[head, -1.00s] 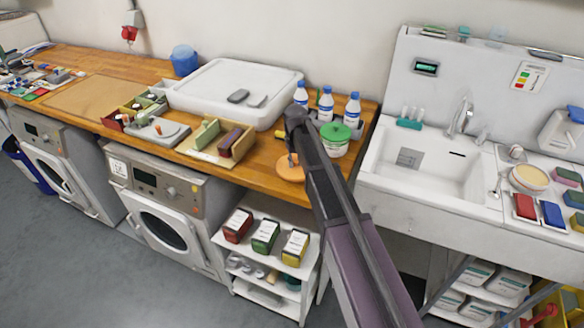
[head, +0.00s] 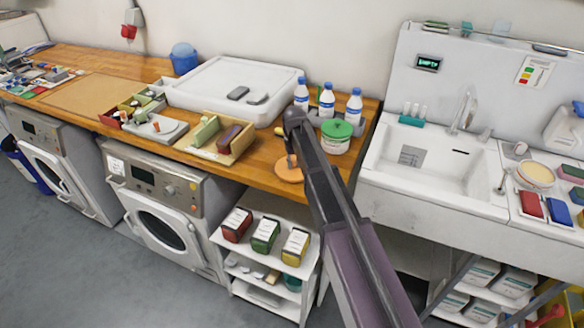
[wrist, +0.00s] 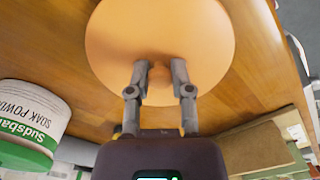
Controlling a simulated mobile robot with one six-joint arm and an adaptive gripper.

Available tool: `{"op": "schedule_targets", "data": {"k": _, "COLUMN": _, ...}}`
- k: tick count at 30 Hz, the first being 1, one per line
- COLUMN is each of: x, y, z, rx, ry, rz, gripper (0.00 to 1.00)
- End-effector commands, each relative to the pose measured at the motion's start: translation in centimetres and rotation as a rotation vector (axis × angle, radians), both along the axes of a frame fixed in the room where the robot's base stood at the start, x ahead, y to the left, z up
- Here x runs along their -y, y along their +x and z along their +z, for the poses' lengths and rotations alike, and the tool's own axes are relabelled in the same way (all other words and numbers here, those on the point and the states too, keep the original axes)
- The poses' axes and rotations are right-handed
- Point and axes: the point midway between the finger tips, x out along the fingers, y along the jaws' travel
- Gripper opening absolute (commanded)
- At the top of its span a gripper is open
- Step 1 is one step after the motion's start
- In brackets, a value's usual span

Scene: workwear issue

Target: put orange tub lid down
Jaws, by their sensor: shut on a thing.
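The orange tub lid (head: 289,174) is a flat round disc with a small knob, near the front edge of the wooden counter (head: 262,172). My gripper (head: 290,158) reaches down to it from above. In the wrist view the orange lid (wrist: 160,30) fills the top middle, and my gripper (wrist: 160,78) has both fingers shut on its knob. The wood shows all around the lid. I cannot tell whether its underside touches the counter.
A soak powder tub with a green lid (head: 336,138) stands close to the right. White bottles with blue caps (head: 327,103) stand behind it. A wooden divided box (head: 236,147) is to the left. The sink (head: 425,165) lies beyond the counter's right end.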

Motion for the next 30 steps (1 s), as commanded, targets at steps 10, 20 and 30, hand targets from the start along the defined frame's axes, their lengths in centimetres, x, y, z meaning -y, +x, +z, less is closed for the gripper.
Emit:
{"op": "schedule_targets", "data": {"k": 10, "x": 0.05, "y": 0.01, "z": -0.20, "rx": 0.000, "ry": 0.000, "rz": -0.001, "gripper": 0.00}}
{"op": "schedule_targets", "data": {"k": 20, "x": 0.07, "y": 0.02, "z": -0.52, "rx": 0.000, "ry": 0.000, "rz": -0.001, "gripper": 0.58}}
{"op": "schedule_targets", "data": {"k": 30, "x": 0.08, "y": 0.02, "z": -0.51, "rx": 0.000, "ry": 0.000, "rz": -0.001, "gripper": 0.63}}
